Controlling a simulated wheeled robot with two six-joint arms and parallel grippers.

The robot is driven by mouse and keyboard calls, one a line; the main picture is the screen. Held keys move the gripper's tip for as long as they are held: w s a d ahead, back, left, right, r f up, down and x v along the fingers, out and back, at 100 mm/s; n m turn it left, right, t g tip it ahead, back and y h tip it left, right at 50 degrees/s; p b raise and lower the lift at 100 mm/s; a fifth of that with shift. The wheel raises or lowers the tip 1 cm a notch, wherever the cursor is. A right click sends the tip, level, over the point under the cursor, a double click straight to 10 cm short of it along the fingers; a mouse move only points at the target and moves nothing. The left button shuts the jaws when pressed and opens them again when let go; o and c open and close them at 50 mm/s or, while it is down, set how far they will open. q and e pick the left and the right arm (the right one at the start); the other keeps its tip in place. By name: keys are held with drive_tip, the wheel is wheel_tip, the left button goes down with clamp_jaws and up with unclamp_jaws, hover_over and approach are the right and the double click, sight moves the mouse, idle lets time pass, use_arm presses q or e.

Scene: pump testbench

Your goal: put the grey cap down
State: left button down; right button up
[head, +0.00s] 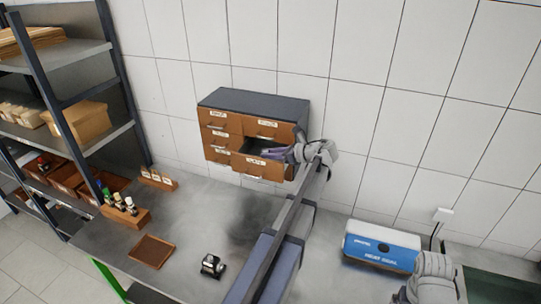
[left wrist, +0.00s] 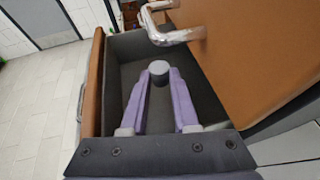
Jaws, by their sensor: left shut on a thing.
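The grey cap (left wrist: 159,67) is a small round piece between the tips of my left gripper's purple fingers (left wrist: 159,76). The gripper is shut on it. In the left wrist view the cap is over the dark inside of an open drawer (left wrist: 120,48); I cannot tell whether it touches the drawer floor. In the head view the left gripper (head: 273,153) reaches into the open drawer (head: 256,144) on the right side of the brown drawer cabinet (head: 213,152). The cap cannot be made out there.
A brown drawer front with a metal handle (left wrist: 172,36) is close beside the fingers. On the bench are a blue and white box (head: 380,247), a brown tray (head: 152,251), a small black and silver device (head: 212,265) and a bottle rack (head: 124,214). Shelves stand left.

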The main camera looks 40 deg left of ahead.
use_arm(q)
drive_tip(key=shift+d+f, duration=0.1)
drive_tip(key=shift+f, duration=0.2)
drive_tip(key=shift+s+d+f+b, duration=0.15)
drive_tip(key=shift+s+b, duration=0.15)
drive_tip(key=shift+b, duration=0.2)
drive_tip(key=c, duration=0.7)
unclamp_jaws()
drive_tip(key=shift+r, duration=0.25)
drive_tip(key=d+r+p, duration=0.1)
drive_tip(key=w+d+p, duration=0.1)
drive_tip(key=p, duration=0.1)
drive_tip(key=shift+w+d+r, duration=0.1)
drive_tip(key=shift+d+r, duration=0.05)
drive_tip(key=shift+r, duration=0.2)
drive_tip(key=p+v, duration=0.3)
drive_tip(key=v, duration=0.6)
